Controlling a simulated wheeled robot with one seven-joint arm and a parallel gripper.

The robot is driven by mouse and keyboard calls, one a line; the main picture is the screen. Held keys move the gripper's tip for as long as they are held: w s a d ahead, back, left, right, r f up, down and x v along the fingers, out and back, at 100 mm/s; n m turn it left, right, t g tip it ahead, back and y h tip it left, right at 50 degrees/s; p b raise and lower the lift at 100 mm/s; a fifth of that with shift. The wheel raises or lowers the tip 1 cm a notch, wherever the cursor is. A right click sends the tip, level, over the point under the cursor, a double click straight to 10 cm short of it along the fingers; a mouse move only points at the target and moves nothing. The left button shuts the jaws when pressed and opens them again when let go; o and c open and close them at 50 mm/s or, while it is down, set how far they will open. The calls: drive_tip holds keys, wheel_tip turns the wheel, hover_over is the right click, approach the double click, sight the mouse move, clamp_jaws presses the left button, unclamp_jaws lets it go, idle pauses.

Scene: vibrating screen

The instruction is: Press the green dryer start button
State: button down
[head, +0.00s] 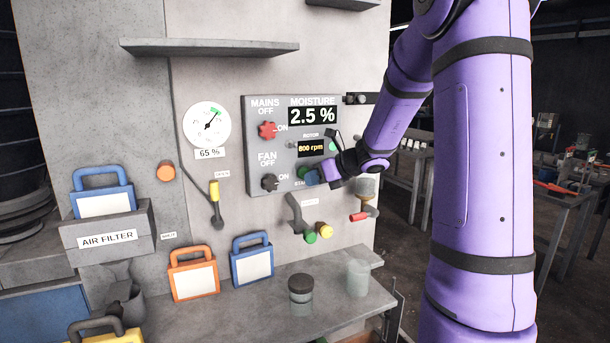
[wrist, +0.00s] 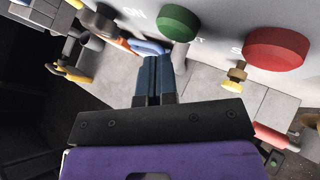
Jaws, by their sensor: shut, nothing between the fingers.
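The green start button (wrist: 178,22) is a round green cap on the grey control panel. It shows in the wrist view just above and right of my gripper (wrist: 158,62), whose dark blue fingers are shut together and empty. A large red button (wrist: 276,48) sits to its right. In the head view my gripper (head: 313,177) is at the lower edge of the control panel (head: 250,140), by the partly covered "START" label. A bit of green (head: 302,171) shows beside the fingers. I cannot tell whether the fingertips touch the button.
The panel carries a red mains knob (head: 267,130), a dark fan knob (head: 270,182), and displays reading 2.5 % and 800 rpm. Below are a lever (head: 297,212) and green and yellow knobs. Jars (head: 301,300) and coloured tags stand on the bench (head: 240,310).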

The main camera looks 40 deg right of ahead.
drive_tip(key=shift+s, duration=0.1)
drive_tip(key=shift+s+a, duration=0.25)
drive_tip(key=shift+s, duration=0.95)
drive_tip(key=shift+s+a, duration=0.25)
drive_tip(key=shift+s, duration=0.9)
drive_tip(key=s+a+r+n+g, duration=0.2)
drive_tip(key=s+a+n+g, duration=0.1)
drive_tip(key=s+a+n, duration=0.45)
drive_tip(key=s+a+r+n+g, duration=0.3)
drive_tip(key=s+a+n, duration=0.2)
drive_tip(key=a+n, duration=0.45)
drive_tip(key=s+r+n+h, duration=0.1)
drive_tip(key=s+n+h, duration=0.4)
drive_tip(key=s+n, duration=0.8)
drive_tip(key=n, duration=0.3)
drive_tip(key=shift+s+a+r, duration=0.15)
drive_tip(key=shift+s+a, duration=0.1)
drive_tip(key=shift+s, duration=0.1)
